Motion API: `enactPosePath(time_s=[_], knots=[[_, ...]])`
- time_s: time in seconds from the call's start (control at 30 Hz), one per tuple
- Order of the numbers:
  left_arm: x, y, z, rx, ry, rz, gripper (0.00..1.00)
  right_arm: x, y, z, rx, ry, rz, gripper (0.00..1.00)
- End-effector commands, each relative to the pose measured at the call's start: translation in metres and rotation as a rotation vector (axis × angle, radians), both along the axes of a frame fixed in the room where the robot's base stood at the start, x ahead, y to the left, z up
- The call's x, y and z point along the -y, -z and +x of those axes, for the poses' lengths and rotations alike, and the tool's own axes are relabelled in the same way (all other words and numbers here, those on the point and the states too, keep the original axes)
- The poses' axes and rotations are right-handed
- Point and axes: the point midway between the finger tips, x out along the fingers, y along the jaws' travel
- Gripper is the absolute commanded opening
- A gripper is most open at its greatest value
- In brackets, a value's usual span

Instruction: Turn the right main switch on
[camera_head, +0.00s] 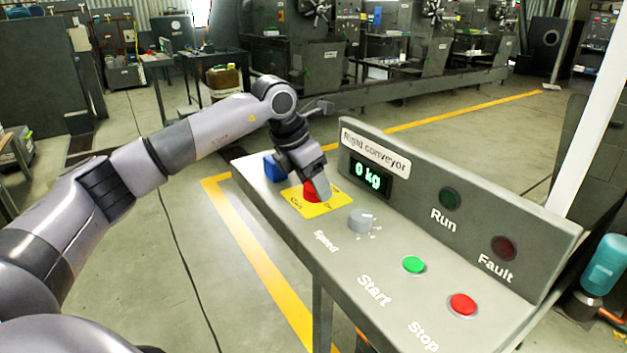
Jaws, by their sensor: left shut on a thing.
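The right conveyor panel (290,222) stands in front of me, with a sign reading "Right conveyor" (375,153). Its red main switch (311,193) sits on a yellow plate (325,209) at the panel's left end. My left gripper (318,190) reaches down over the switch and is shut on it. The fingers partly hide the switch, and its exact turn angle cannot be told. The display (368,177) reads 0 kg. The Run lamp (450,198) and Fault lamp (503,248) look dark. My right gripper is not in view.
A grey speed knob (361,220), a green start button (413,265) and a red stop button (462,304) are on the same panel. A blue block-like part (274,168) is beside the yellow plate. A white post (590,125) stands at the right. Floor left of the panel is clear.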

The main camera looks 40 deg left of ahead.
Motion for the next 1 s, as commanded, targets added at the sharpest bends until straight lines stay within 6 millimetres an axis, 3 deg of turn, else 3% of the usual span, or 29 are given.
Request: enactPosePath(time_s=[0.17,0.2,0.27,0.57,1.0], knots=[[0.001,0.007,-0.003,-0.02,0.005,0.002,0.26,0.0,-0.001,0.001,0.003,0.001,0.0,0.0],[0.001,0.007,-0.003,-0.02,0.005,0.002,0.62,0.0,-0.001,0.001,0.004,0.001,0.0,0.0],[0.001,0.006,-0.003,-0.019,0.004,0.003,0.8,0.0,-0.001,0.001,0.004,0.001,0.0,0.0],[0.0,0.001,-0.002,-0.008,0.001,0.001,0.8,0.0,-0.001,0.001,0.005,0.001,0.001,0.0],[-0.009,-0.056,-0.023,-0.01,0.001,0.001,0.8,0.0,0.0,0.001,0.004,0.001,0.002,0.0]])
